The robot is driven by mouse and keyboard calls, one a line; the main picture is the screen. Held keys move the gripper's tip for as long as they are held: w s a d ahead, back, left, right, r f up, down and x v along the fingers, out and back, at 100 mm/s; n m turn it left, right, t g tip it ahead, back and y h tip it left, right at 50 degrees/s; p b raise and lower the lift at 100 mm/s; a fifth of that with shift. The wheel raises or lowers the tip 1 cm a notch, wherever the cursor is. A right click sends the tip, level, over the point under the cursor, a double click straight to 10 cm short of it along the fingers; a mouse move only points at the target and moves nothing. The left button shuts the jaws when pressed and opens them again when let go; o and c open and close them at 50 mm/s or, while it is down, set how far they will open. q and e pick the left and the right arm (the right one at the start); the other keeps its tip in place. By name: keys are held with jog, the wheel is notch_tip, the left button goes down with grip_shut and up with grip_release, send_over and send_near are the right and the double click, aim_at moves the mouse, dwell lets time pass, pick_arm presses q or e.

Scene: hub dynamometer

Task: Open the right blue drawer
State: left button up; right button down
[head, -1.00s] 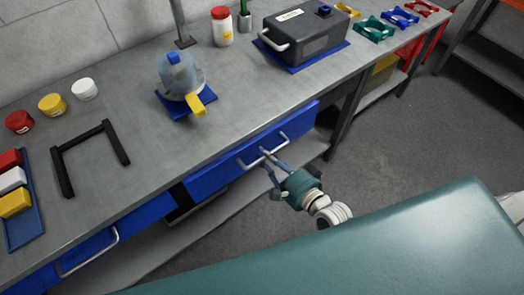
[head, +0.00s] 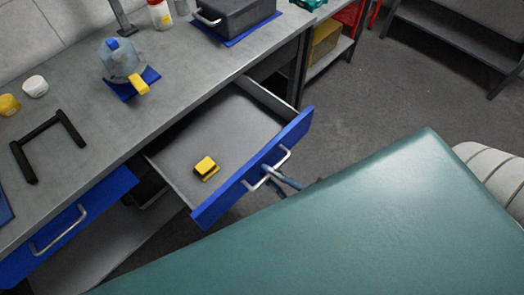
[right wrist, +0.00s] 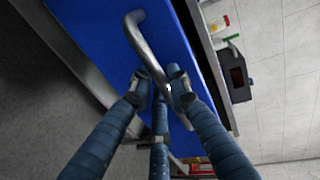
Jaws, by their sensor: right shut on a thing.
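The right blue drawer (head: 252,172) is pulled well out from under the grey workbench in the head view. Its grey inside holds one small yellow and black block (head: 206,167). My right gripper (head: 268,176) is at the drawer's silver bar handle (head: 281,158), largely hidden behind my teal body part. In the right wrist view the fingers of my right gripper (right wrist: 160,88) are closed around the handle (right wrist: 150,50), against the blue drawer front (right wrist: 95,35). The left blue drawer (head: 70,225) is shut, with its own silver handle. My left gripper is not in view.
On the bench (head: 180,85) stand a clear domed item with a yellow tab (head: 122,65), a black frame (head: 48,145), small jars and a dark grey box (head: 232,15). A shelf unit (head: 330,45) stands beyond. Grey floor (head: 400,100) lies free to the right.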

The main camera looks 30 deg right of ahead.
jog(key=v, duration=0.3)
jog(key=shift+s+d+f, duration=0.1)
jog(key=shift+s+f, duration=0.05)
jog(key=shift+s, duration=0.1)
jog(key=c, duration=1.7)
grip_release()
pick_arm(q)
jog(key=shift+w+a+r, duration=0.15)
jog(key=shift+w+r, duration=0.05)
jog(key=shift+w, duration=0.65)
pick_arm(e)
jog(key=v, duration=1.2)
jog(key=shift+s+f, duration=0.1)
jog(key=shift+f, duration=0.05)
